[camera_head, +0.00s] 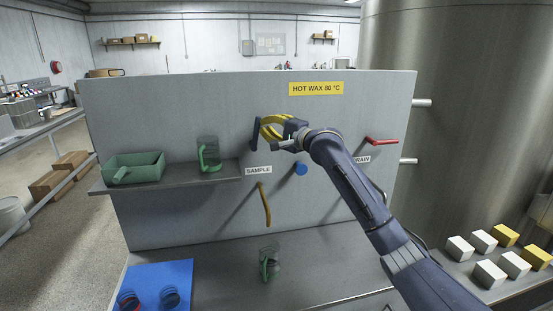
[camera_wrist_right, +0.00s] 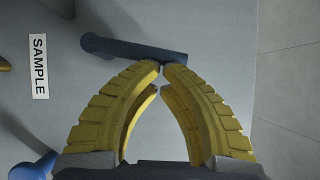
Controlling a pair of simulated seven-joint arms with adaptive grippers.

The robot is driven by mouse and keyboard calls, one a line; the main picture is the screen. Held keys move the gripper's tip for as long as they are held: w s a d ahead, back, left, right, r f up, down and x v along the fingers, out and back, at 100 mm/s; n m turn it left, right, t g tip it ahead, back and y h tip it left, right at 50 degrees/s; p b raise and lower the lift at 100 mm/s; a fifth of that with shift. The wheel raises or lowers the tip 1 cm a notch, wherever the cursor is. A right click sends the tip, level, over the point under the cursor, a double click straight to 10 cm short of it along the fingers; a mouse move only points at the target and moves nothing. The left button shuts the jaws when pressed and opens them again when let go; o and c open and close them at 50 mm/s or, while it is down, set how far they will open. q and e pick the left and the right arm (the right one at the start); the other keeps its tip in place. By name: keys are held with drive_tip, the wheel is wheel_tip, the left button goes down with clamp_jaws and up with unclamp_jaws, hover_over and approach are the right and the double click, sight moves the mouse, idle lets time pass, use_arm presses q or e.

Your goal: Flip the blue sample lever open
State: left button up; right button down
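The blue sample lever (camera_head: 255,134) stands upright on the grey panel, above the SAMPLE label (camera_head: 258,170). In the right wrist view the lever (camera_wrist_right: 140,48) is a dark blue bar across the top, just beyond the fingertips. My right gripper (camera_head: 262,129) has curved yellow fingers, and its tips sit beside the lever in the head view. In the wrist view its fingertips (camera_wrist_right: 162,67) meet with nothing visible between them. They are at the lever's edge; I cannot tell whether they touch it. My left gripper is not in view.
A yellow handle (camera_head: 265,204) hangs below the label, with a blue round knob (camera_head: 301,169) to its right. A red lever (camera_head: 381,141) is farther right. A shelf (camera_head: 225,174) holds a green tray (camera_head: 134,167) and a green-handled jug (camera_head: 209,154). Another jug (camera_head: 269,263) stands below.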

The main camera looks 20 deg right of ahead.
drive_tip(key=shift+a+r, duration=0.15)
drive_tip(key=shift+a, duration=0.2)
idle(0.5)
